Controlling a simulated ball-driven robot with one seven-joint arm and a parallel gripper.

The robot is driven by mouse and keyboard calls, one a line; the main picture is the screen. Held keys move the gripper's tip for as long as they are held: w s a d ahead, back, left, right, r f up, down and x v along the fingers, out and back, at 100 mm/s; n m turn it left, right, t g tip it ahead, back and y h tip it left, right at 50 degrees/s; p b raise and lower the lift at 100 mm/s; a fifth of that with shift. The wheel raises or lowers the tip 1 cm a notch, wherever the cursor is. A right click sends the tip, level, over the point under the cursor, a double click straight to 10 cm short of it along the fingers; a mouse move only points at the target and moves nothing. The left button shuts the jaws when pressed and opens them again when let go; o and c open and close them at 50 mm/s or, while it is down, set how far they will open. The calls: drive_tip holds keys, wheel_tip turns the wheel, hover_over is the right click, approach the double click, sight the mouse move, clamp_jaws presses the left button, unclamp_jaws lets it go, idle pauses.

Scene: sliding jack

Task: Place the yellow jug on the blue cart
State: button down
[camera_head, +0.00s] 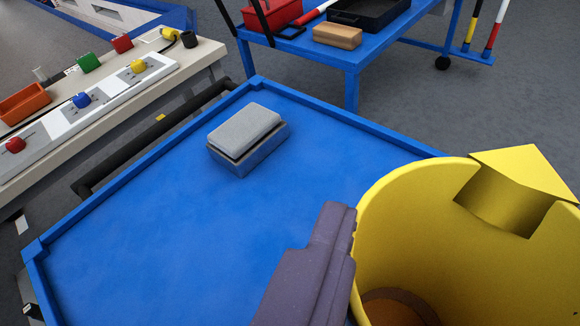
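The yellow jug (405,215) fills the lower right of the view, close to the camera. I look into its open top; a brown round patch shows at its bottom, and its spout points to the upper right. My gripper (335,225) shows as dark purple-grey finger parts against the jug's left side and appears shut on it. The handle and the jug's underside are hidden. The blue cart (160,235) has a flat top with a raised rim and lies below and left of the jug. Whether the jug touches the cart cannot be seen.
A grey lidded box (248,138) sits toward the far side of the cart top; the blue surface around it is clear. A bench (190,62) with coloured knobs and an orange bin (25,103) is at left. Another blue table (345,55) with boxes stands behind.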

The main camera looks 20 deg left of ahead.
drive_tip(key=w+a, duration=0.1)
drive_tip(key=w, duration=0.1)
drive_tip(key=w+a, duration=0.1)
drive_tip(key=shift+w+a+f, duration=0.15)
drive_tip(key=shift+a+f, duration=0.15)
drive_tip(key=shift+a, duration=0.05)
wheel_tip(320, 180, down, 4)
drive_tip(key=shift+r+b, duration=0.2)
drive_tip(key=shift+b, duration=0.5)
drive_tip(key=shift+r, duration=0.1)
unclamp_jaws()
drive_tip(key=p, duration=0.2)
approach(366, 206)
drive_tip(key=f, duration=0.1)
drive_tip(key=s+f, duration=0.1)
drive_tip(key=f, duration=0.1)
drive_tip(key=shift+s+a+f, duration=0.15)
drive_tip(key=shift+s+f, duration=0.05)
drive_tip(key=shift+s, duration=0.2)
